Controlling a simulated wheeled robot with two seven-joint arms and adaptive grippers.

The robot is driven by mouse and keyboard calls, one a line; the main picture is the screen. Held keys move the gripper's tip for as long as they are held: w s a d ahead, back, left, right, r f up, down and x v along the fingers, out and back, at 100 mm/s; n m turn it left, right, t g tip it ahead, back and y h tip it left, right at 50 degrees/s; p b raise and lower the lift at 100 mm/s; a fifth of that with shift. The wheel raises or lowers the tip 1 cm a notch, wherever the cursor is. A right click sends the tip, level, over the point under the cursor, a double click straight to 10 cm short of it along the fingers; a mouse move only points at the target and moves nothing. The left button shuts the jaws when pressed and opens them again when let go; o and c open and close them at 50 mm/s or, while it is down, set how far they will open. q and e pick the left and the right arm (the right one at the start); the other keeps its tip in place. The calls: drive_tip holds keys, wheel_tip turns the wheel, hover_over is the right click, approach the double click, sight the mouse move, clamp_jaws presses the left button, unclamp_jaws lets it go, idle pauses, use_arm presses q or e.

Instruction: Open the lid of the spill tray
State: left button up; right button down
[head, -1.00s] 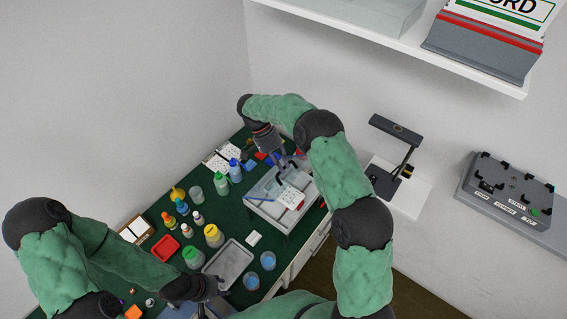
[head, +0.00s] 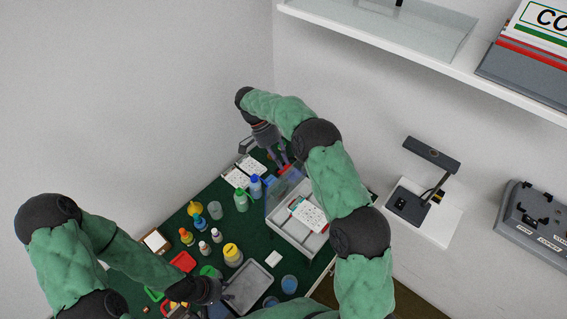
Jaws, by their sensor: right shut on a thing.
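The spill tray (head: 288,239) is a light grey box at the right of the green table, with a white spotted card and a red item inside. Its clear, bluish lid (head: 281,195) stands tilted up along the tray's far left side. My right gripper (head: 284,164) is shut at the lid's upper edge; the exact contact is too small to make out. My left gripper (head: 222,293) hangs low beside a flat grey tray; its fingers are too dark and small to read.
The flat grey tray (head: 246,288), blue cups (head: 289,284) and a small white block (head: 273,259) lie in front. A black lamp stand (head: 431,154) stands right.

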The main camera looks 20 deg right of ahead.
drive_tip(key=shift+a+f, duration=0.25)
drive_tip(key=shift+f, duration=0.55)
drive_tip(key=c, duration=1.2)
unclamp_jaws()
drive_tip(key=shift+c, duration=0.2)
drive_tip(key=shift+o, duration=0.5)
drive_tip(key=shift+w+d, duration=0.15)
drive_tip(key=shift+w, duration=0.15)
drive_tip(key=v, duration=0.7)
drive_tip(key=shift+r, duration=0.3)
drive_tip(key=shift+w, duration=0.15)
